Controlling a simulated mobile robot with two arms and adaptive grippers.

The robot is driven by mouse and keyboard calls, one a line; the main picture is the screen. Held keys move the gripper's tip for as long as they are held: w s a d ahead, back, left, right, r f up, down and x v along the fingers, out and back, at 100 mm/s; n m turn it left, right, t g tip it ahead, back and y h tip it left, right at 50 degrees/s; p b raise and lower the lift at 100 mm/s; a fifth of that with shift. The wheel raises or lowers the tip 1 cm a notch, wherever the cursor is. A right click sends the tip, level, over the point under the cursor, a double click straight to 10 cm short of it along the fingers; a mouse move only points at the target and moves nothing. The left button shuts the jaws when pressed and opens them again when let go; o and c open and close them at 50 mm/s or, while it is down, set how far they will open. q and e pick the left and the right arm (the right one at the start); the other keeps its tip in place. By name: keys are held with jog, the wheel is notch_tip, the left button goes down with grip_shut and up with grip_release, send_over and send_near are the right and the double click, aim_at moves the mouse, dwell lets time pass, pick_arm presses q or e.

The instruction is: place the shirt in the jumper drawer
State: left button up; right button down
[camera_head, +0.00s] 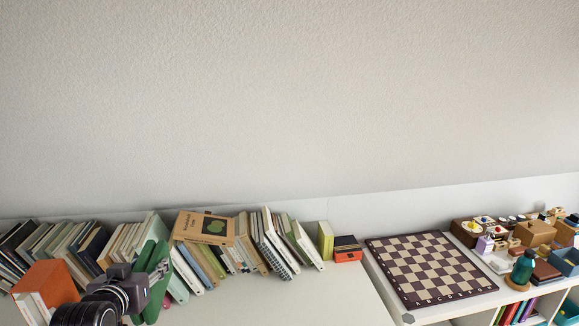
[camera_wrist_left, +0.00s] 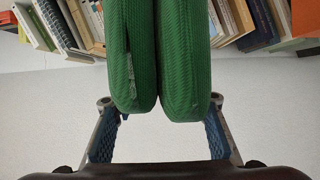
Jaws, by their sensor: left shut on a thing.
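My left gripper (camera_head: 140,283) is at the lower left of the head view, in front of the row of books. It is shut on a green ribbed cloth item, which I take to be the shirt (camera_head: 152,262). In the left wrist view the shirt (camera_wrist_left: 185,60) hangs as two thick folds side by side between the blue-padded fingers (camera_wrist_left: 163,115). The rest of the shirt runs out of that view at the top. No drawer is in view. My right gripper is not in view.
A long row of leaning books (camera_head: 270,245) stands on a white surface (camera_head: 290,300) against the wall. An orange-red box-like item (camera_head: 46,280) is at the far left. A chessboard (camera_head: 430,268) and small toys and boxes (camera_head: 535,235) lie on the right. The white surface's middle is clear.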

pick_arm(q)
jog(key=s+d+m+g+h, duration=0.5)
jog(key=s+d+m+h, duration=0.8)
jog(key=s+d, duration=0.4)
jog(key=shift+s+d+f+h, duration=0.3)
jog(key=shift+s+d+f, duration=0.1)
jog(key=shift+s, duration=0.65)
jog(key=shift+g, duration=0.4)
